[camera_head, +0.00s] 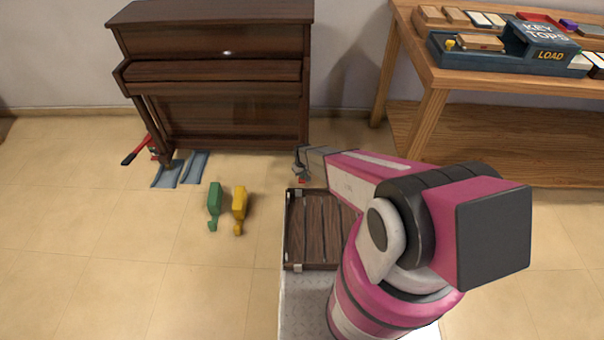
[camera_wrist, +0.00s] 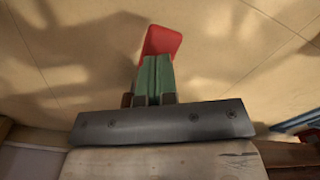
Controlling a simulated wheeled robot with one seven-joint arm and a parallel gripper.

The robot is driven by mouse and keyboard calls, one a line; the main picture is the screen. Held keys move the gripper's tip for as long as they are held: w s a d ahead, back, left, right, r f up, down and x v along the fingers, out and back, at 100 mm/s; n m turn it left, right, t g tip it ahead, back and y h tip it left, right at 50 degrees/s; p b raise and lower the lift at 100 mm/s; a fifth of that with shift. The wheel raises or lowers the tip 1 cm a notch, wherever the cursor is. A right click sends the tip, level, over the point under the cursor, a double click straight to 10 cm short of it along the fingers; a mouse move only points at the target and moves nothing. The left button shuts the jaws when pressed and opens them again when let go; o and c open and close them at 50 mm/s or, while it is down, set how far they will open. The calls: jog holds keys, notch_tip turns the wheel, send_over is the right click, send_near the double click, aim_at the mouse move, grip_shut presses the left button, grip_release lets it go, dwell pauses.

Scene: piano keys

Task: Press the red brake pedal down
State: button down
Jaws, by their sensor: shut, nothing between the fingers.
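The red brake pedal (camera_wrist: 162,41) shows in the wrist view as a flat red pad just past my fingertips. In the head view only a small bit of red (camera_head: 303,180) shows below my gripper, at the far edge of a dark slatted wooden platform (camera_head: 320,225). My gripper (camera_head: 299,168) is shut and empty, with its fingers side by side. In the wrist view the fingers of my gripper (camera_wrist: 155,62) overlap the near part of the pedal. I cannot tell whether they touch it. The pedal's near part is hidden behind them.
A dark upright piano (camera_head: 210,75) stands at the back wall, with blue-grey pads (camera_head: 168,174) at its foot. Green (camera_head: 214,203) and yellow (camera_head: 239,205) pieces stand on the floor left of the platform. A wooden bench (camera_head: 480,82) is at right.

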notch_tip(320, 180, up, 9)
dwell(0.7)
jog(key=s+d+r+m, duration=0.2)
jog(key=s+d+r, duration=0.4)
jog(key=r, duration=0.6)
jog(key=s+d+r+m, duration=0.1)
jog(key=s+d+r, duration=0.5)
jog(key=r, duration=0.7)
jog(key=s+d+r+m, duration=0.2)
jog(key=s+d+r, duration=0.4)
jog(key=r, duration=0.7)
jog(key=shift+s+d+m, duration=0.3)
jog(key=shift+d, duration=0.25)
